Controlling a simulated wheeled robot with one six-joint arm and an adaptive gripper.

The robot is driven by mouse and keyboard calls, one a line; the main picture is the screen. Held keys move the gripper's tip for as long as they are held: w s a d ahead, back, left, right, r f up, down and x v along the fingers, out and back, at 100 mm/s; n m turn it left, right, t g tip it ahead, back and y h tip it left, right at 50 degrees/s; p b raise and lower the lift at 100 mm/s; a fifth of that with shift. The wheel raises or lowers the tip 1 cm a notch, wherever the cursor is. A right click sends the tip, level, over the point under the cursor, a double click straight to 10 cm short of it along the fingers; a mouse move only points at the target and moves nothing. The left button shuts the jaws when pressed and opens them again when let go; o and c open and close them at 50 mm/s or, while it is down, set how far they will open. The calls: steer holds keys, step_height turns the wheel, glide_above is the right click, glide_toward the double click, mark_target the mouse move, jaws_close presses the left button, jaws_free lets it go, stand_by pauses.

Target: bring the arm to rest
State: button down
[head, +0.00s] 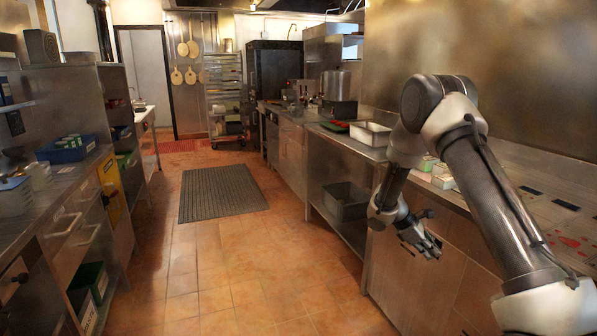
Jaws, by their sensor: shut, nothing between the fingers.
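My arm stands at the right of the head view, folded up and over, with its forearm hanging down. My gripper (430,249) is at its end, in the air in front of the right counter's cupboard fronts. It is shut and holds nothing. The fingertips are small in this view, and the gripper touches nothing that I can see.
The steel counter (512,178) on the right runs close behind my arm. A white tray (370,133) and small tubs stand on it. A dark crate (346,201) sits on its lower shelf. The tiled aisle (235,262) is clear, with a dark mat (222,192).

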steer(key=s+a+r+m+t+y, duration=0.2)
steer(key=s+r+m, duration=0.4)
steer(key=s+r, duration=0.9)
steer(key=s+a+r+m+t+y, duration=0.3)
steer(key=s+r+m+y, duration=0.3)
steer(key=s+r, duration=1)
steer(key=s+a+m, duration=0.1)
steer(key=s, duration=0.3)
steer(key=shift+s+a+m+t, duration=0.2)
steer(key=shift+a+m+t, duration=0.1)
steer(key=shift+a, duration=0.1)
steer(key=shift+r, duration=0.1)
